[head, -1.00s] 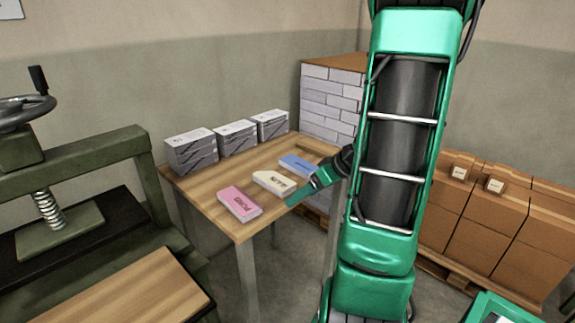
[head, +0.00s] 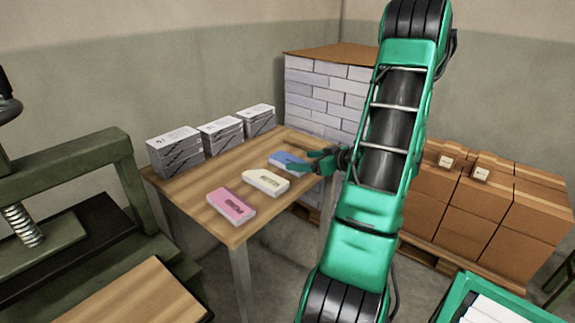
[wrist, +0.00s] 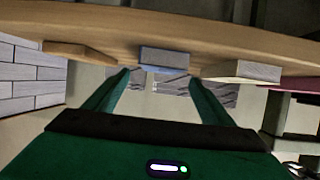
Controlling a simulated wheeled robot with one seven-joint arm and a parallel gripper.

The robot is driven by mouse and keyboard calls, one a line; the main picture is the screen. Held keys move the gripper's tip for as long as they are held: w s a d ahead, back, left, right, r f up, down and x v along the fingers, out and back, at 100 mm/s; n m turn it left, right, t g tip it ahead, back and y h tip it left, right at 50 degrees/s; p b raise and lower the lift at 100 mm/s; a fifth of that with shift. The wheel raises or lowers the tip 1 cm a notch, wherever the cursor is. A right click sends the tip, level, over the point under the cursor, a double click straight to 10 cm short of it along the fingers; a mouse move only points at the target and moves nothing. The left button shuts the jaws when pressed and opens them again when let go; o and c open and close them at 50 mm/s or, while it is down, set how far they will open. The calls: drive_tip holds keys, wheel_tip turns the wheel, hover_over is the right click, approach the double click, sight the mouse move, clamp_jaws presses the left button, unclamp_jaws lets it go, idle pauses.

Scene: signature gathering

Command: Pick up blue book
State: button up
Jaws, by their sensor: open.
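The blue book (head: 289,161) lies flat near the right edge of the wooden table (head: 187,192), the farthest of three books in a row. My gripper (head: 304,161) is at its right side, with its fingers spread and nothing held. In the wrist view the blue book (wrist: 164,59) shows end-on, ahead and centred between the open fingertips (wrist: 160,76). In the head view one finger partly overlaps the book. I cannot tell whether a finger touches it.
A cream book (head: 266,181) lies beside the blue one, and a pink book (head: 231,205) is nearer. Grey book stacks (head: 175,150) line the table's back edge. A tall pale stack (head: 326,95) stands behind the table. Brown boxes (head: 470,200) are at the right.

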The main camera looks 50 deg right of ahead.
sight(289, 160)
drive_tip(key=x, duration=0.5)
drive_tip(key=shift+w+a+f, duration=0.1)
drive_tip(key=shift+w, duration=0.2)
drive_tip(key=c, duration=1.3)
